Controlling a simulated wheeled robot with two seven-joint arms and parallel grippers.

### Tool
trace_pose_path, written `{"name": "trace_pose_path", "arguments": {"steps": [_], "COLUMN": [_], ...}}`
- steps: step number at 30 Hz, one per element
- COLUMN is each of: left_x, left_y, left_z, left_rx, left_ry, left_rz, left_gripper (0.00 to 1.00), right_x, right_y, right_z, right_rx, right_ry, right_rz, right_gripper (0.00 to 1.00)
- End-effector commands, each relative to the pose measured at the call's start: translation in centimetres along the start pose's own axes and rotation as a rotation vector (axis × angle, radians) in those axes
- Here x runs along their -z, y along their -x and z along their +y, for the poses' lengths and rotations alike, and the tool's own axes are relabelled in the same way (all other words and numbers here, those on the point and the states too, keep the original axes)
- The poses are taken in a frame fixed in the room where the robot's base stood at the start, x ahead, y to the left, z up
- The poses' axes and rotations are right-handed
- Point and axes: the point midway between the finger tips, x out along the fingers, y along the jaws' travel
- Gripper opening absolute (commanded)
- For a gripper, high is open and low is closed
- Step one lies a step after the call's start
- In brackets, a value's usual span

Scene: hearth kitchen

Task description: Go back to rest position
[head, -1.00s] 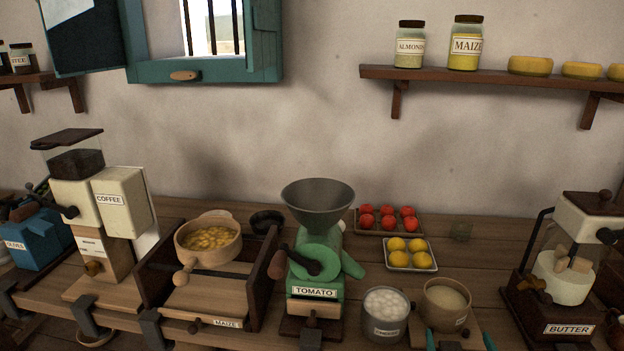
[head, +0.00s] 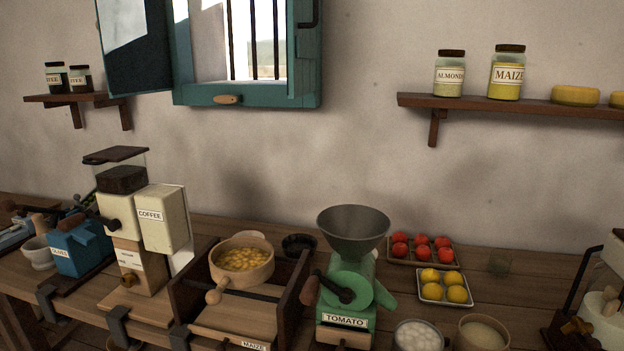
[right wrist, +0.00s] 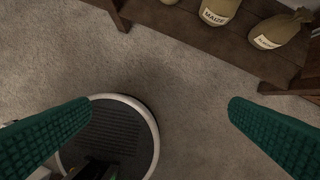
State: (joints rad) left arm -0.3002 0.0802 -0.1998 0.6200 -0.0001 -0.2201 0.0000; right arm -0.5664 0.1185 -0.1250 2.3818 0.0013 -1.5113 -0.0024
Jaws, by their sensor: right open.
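My right gripper (right wrist: 160,125) is open and empty in the right wrist view, its two green ridged fingers wide apart above the floor. A round dark disc with a pale rim, part of my own base, shows below between the fingers. In the head view neither gripper shows now. My left gripper is out of sight.
The wooden counter holds a coffee grinder (head: 161,220), a maize mill with a bowl of yellow pieces (head: 243,261), a green tomato mill (head: 346,290), and trays of red (head: 422,248) and yellow fruit (head: 443,287). Sacks (right wrist: 219,10) lie on a low wooden shelf (right wrist: 190,25). The floor (right wrist: 190,100) beneath is clear.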

Motion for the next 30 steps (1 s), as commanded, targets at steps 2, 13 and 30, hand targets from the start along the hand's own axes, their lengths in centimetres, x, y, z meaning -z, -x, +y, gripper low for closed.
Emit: {"name": "trace_pose_path", "arguments": {"steps": [2, 13, 30], "left_x": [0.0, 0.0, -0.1], "left_y": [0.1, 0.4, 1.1], "left_z": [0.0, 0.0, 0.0], "left_rx": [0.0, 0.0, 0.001], "left_ry": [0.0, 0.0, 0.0], "left_rz": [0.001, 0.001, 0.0], "left_gripper": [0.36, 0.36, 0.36], "right_x": [0.2, 3.5, 23.0], "right_y": [-2.0, -13.8, -30.4], "right_z": [0.1, 0.6, 1.4], "right_rx": [-0.001, -0.009, -0.022], "right_ry": [0.0, 0.006, 0.032], "right_rz": [0.01, 0.063, 0.178], "right_gripper": [1.0, 1.0, 1.0]}}
